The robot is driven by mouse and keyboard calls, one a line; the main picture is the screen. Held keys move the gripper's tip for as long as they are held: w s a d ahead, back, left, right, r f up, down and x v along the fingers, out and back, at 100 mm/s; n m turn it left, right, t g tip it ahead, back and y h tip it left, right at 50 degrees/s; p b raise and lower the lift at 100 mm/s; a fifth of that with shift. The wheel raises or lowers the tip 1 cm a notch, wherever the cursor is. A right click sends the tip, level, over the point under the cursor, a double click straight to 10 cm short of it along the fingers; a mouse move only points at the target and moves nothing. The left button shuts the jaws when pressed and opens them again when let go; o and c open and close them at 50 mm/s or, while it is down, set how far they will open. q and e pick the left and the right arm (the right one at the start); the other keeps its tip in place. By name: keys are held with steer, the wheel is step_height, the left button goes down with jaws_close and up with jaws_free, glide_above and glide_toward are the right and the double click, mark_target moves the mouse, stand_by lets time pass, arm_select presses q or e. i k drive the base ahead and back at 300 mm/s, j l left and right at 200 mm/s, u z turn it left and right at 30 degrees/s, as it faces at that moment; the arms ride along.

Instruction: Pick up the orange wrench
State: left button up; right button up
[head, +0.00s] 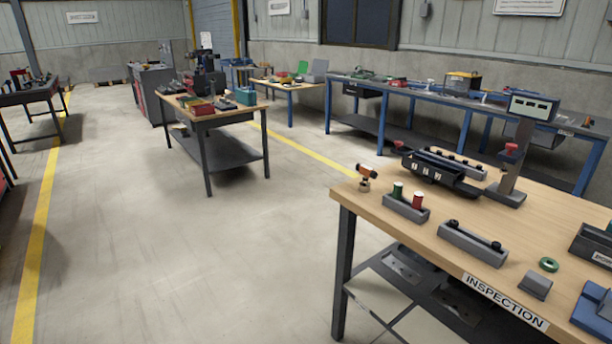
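I cannot make out a clear orange wrench. A small orange and dark object (367,171) stands at the far left corner of the inspection table (465,232); it is too small to tell what it is. Neither of my grippers is in view.
The inspection table also holds a grey block with green and red cylinders (405,205), a black fixture (432,171), a display on a post (533,106) and a green ring (549,264). A cluttered workbench (220,118) and a long blue-legged bench (420,88) stand behind. Open floor (190,240) lies left.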

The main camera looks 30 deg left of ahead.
mark_target(368, 172)
steer(key=u, duration=0.45)
steer(key=z, duration=2.3)
steer(key=u, duration=2.3)
steer(key=i+u, duration=0.1)
steer(key=i, duration=0.3)
